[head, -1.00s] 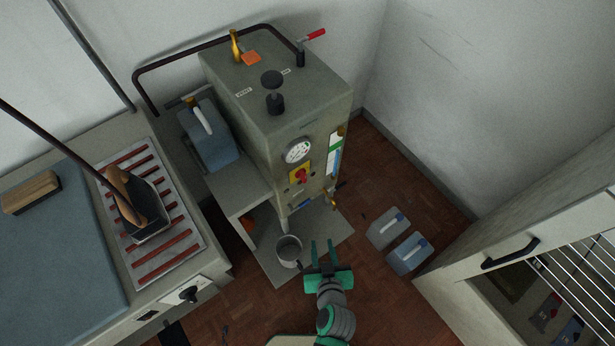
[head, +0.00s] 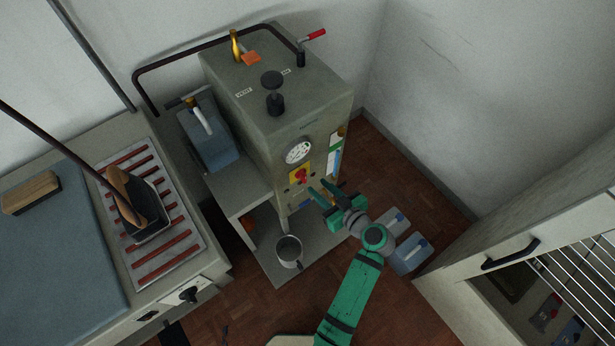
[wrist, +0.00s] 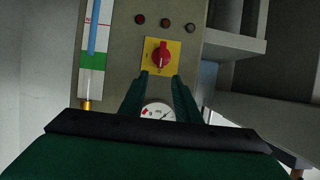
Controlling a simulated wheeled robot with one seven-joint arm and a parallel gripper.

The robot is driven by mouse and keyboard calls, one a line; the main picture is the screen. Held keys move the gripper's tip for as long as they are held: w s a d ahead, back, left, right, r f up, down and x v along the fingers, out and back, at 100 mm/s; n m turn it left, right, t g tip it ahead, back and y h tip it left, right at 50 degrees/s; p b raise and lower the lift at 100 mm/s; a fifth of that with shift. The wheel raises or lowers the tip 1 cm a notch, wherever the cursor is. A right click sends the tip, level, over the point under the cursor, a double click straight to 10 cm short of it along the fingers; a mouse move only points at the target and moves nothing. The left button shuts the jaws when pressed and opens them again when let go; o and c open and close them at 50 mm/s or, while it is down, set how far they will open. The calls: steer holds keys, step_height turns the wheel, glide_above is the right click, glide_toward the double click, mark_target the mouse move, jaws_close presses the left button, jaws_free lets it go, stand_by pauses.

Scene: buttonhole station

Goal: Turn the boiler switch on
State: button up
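The boiler (head: 275,105) is a tall grey box standing at the back. Its switch, a red rotary knob on a yellow plate, is on the front panel below the dial gauge (head: 298,150). The red knob (head: 301,176) also shows in the wrist view (wrist: 160,58), with its pointer roughly upright in that picture. My gripper (head: 318,190) is in front of the lower panel, just right of and below the knob. In the wrist view its two green fingers (wrist: 160,80) are apart, empty, and point toward the yellow plate. I cannot tell the exact gap to the knob.
A sight glass with a blue column (wrist: 92,35) and small lamps (wrist: 165,22) sit beside the switch. A metal jug (head: 288,252) stands on the base plate. An ironing table (head: 60,240) is at left and an open-fronted cabinet (head: 540,250) at right.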

mark_target(306, 176)
steer(key=x, duration=0.8)
jaws_close()
